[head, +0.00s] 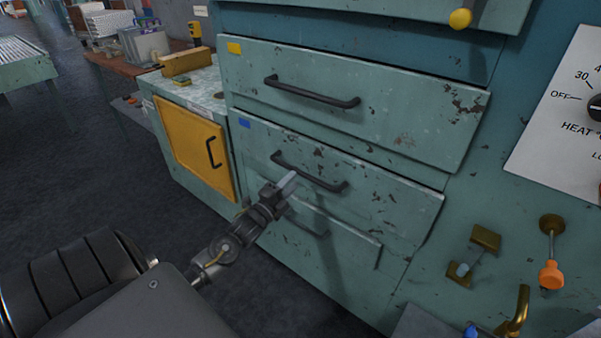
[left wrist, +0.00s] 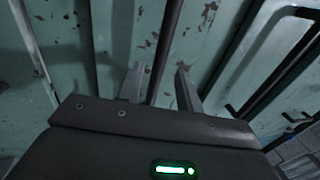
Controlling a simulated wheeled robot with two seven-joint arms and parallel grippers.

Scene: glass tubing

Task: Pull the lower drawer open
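The lower drawer (head: 395,203) is a worn green front with a blue label and a dark bar handle (head: 325,182). It stands below the upper drawer (head: 400,112), which has a yellow label and its own dark handle. My left gripper (head: 288,184) is at the left part of the lower handle. In the left wrist view the dark bar (left wrist: 167,48) runs between the two fingers of my left gripper (left wrist: 160,85), with visible gaps beside it, so the gripper is open around the bar. My right gripper is not in view.
A yellow cabinet door (head: 193,147) with a dark handle is left of the drawers. Brass fittings and an orange knob (head: 551,275) stick out at the right, near a heat dial panel (head: 565,115). Dark floor lies open at the lower left.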

